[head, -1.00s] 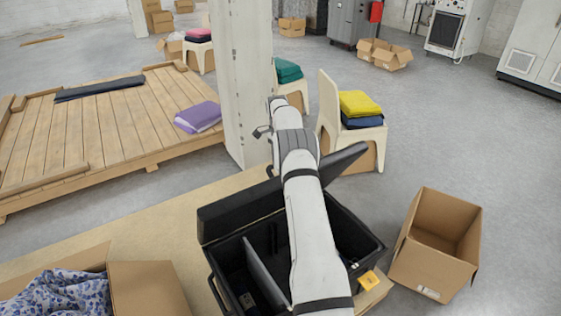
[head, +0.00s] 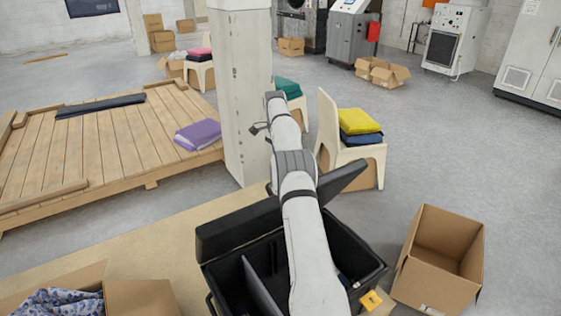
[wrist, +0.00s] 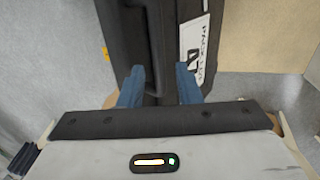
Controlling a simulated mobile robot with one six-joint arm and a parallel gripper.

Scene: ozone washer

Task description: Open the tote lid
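The black tote (head: 376,266) stands below my arm in the head view, with its inside and a grey divider (head: 262,288) showing. Its dark lid (head: 238,229) stands raised along the far side; a dark panel (head: 345,178) sticks out to the right of my arm, which hides the part between. In the wrist view, a black surface with a white label (wrist: 195,50), seemingly part of the tote, lies beyond my gripper (wrist: 160,88). The blue fingers are apart, and a dark edge shows between them; contact is unclear. My gripper is hidden in the head view.
An open cardboard box (head: 440,262) stands right of the tote; another box (head: 140,298) with patterned cloth is at the lower left. A white pillar (head: 240,100), a chair with folded cloths (head: 358,122) and a wooden platform (head: 110,150) stand beyond.

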